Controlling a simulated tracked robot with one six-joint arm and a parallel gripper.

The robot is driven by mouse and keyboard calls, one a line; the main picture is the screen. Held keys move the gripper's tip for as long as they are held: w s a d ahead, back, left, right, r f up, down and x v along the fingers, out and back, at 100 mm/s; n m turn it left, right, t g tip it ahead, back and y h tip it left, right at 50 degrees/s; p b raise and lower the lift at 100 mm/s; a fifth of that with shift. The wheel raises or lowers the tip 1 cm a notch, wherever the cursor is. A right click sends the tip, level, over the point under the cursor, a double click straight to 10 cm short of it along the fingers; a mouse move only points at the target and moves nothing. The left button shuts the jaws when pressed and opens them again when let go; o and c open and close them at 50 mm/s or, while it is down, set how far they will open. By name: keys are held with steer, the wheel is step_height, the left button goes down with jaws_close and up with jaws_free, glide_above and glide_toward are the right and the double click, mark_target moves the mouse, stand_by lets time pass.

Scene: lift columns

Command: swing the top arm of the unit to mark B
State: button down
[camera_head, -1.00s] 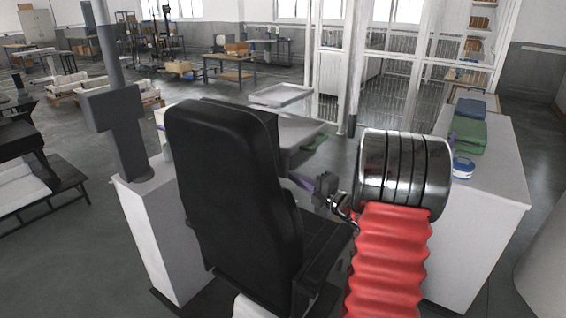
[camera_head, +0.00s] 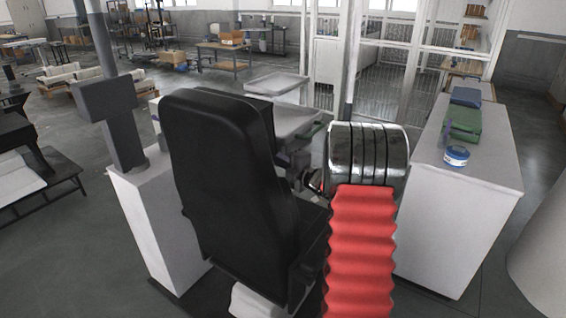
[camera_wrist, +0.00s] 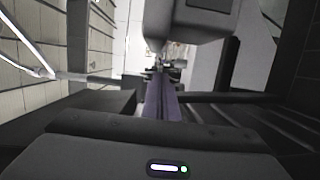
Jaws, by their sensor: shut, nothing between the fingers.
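The unit stands behind a black chair. Its upper pale tray-like arm (camera_head: 277,83) sticks out at the top, and a second pale grey surface (camera_head: 297,119) lies lower and nearer. My gripper (camera_head: 294,160) is a dark shape beside the chair's right edge, near the unit and below that second surface; the chair partly hides it. In the wrist view the long purplish-grey fingers (camera_wrist: 162,92) lie together, shut and empty. A smooth grey block (camera_wrist: 192,18) is just above and beyond their tips. I cannot tell whether they touch it. No mark B can be made out.
The chair (camera_head: 222,180) stands close on the left of my arm. A white cabinet with a grey post (camera_head: 122,130) is further left. A white counter (camera_head: 462,215) on the right holds a green case (camera_head: 463,122) and a blue-and-white roll (camera_head: 456,156).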

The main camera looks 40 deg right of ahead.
steer(key=w+d, duration=0.1)
steer(key=d, duration=0.1)
steer(key=w+d, duration=0.1)
steer(key=shift+w+d, duration=0.35)
